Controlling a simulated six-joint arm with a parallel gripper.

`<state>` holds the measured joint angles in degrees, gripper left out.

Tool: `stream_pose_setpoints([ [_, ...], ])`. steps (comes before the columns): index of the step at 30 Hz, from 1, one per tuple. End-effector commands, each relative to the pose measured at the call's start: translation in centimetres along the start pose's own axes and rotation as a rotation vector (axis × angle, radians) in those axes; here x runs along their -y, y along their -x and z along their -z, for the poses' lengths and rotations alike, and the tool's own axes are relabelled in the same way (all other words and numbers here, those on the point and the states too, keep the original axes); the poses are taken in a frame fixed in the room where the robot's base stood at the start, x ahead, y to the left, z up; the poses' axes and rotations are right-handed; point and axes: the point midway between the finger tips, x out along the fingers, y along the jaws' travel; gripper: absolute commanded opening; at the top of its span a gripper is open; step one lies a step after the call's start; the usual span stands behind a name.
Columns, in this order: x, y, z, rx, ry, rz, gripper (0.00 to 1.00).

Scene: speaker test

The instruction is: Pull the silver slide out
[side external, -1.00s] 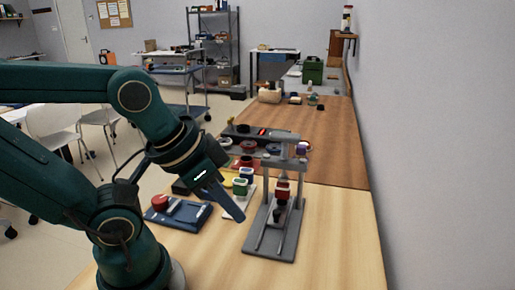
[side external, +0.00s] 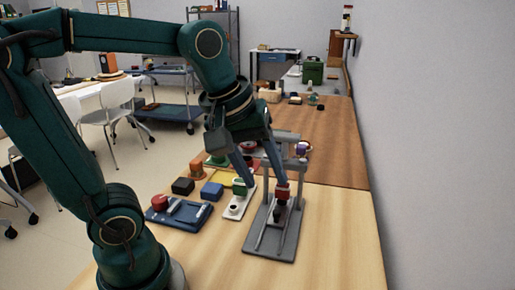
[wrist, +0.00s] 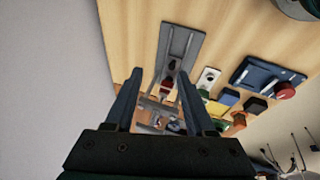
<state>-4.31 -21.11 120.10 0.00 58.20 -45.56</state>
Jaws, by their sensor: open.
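A grey fixture (side external: 262,243) with two upright posts, a top crossbar and long rails stands on the light wood table; in the wrist view its base plate (wrist: 180,42) extends beyond my fingertips. A red block (side external: 283,195) with dark parts sits over its rails. I cannot tell which grey part is the silver slide. My gripper (side external: 264,183) is open, pointing down at the fixture, one finger close to the red block. In the wrist view my gripper (wrist: 159,76) has the red block (wrist: 166,86) between its spread fingers in the picture; contact is not clear.
Left of the fixture are a white plate (side external: 234,210) with a green-topped part, a blue block (side external: 212,191), a black block (side external: 183,186) and a blue base (side external: 190,217) with a red knob. The front right of the table is clear; a wall stands at right.

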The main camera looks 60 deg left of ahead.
Motion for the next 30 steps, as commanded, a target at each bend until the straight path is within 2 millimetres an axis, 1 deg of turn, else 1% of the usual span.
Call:
stream_pose_setpoints([
  [1,-0.4,-0.7,1.1,0.017,0.088,0.029,0.55],
  [5,-1.1,-2.8,3.5,0.049,0.309,0.100,0.55],
  [6,-1.2,-3.5,4.2,0.058,0.370,0.124,0.55],
  [9,-1.2,-5.8,5.7,0.080,0.508,0.186,0.55],
  [13,-0.6,-8.9,7.3,0.108,0.631,0.263,0.55],
  [15,0.0,-10.3,7.7,0.125,0.659,0.298,0.55],
  [18,0.7,-11.9,7.9,0.146,0.676,0.335,0.55],
  [26,2.0,-13.9,7.3,0.171,0.694,0.375,0.55],
  [30,2.6,-15.6,6.8,0.172,0.692,0.375,0.55],
])
